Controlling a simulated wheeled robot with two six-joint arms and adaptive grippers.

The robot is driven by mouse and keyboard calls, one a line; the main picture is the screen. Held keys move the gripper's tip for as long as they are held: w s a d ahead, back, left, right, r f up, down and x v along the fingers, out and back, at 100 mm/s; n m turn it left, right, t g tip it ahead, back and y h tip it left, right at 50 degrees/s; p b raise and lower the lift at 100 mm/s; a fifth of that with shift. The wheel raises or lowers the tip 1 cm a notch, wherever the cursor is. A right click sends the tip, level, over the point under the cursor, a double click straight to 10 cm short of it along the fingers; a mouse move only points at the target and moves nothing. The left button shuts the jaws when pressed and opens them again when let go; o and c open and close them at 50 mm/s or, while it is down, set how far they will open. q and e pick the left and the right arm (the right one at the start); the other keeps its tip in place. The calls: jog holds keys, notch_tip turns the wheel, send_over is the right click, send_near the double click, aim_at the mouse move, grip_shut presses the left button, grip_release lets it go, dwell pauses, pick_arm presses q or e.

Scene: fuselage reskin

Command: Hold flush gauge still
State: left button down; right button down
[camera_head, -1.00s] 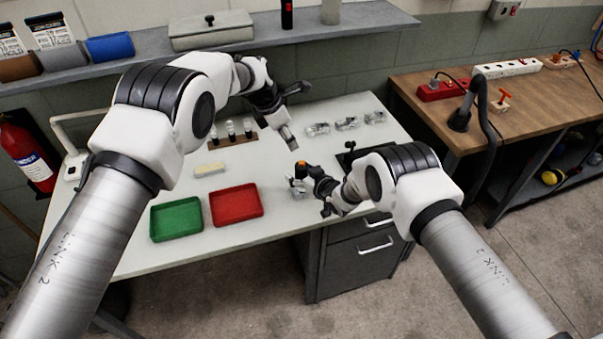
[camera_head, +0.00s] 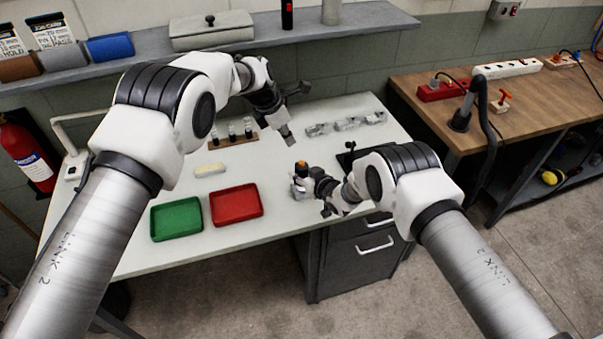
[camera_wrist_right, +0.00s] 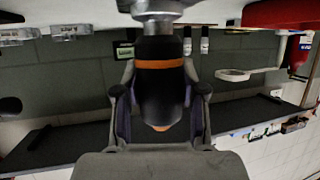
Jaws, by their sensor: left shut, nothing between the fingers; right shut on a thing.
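The flush gauge (camera_head: 301,170) is a dark upright cylinder with an orange top, over a pale metallic lower part, near the table's front right edge. In the right wrist view, the gauge (camera_wrist_right: 160,75) shows a black body, an orange band and a grey metal end at the top of the picture. My right gripper (camera_head: 313,176) is shut on its black body, with one finger on each side. Whether the gauge's foot touches the table is unclear. My left gripper (camera_head: 289,137) is shut and empty, above the table and behind the gauge.
A green tray (camera_head: 177,219) and a red tray (camera_head: 236,204) lie left of the gauge. A pale block (camera_head: 210,170) and a brown rack (camera_head: 233,139) with several dark-topped pieces stand behind them. Several clear pieces (camera_head: 346,124) lie at the back right. The white tabletop (camera_head: 285,205) is bare beside the red tray.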

dwell(0.9)
pick_arm(q)
jog(key=w+a+m+t+y, duration=0.2)
jog(key=w+a+m+t, duration=0.15)
jog(key=m, duration=0.65)
jog(key=w+a+m+t+y, duration=0.15)
jog(key=w+m+t, duration=0.3)
jog(key=m, duration=0.55)
jog(key=s+d+r+m+g+h, duration=0.2)
jog(key=s+d+m+h, duration=0.3)
jog(key=m, duration=1.4)
jog(key=s+d, duration=0.1)
jog(key=d, duration=0.2)
jog(key=shift+s+d, duration=0.15)
jog(key=shift+s, duration=0.25)
jog(key=shift+f, duration=0.2)
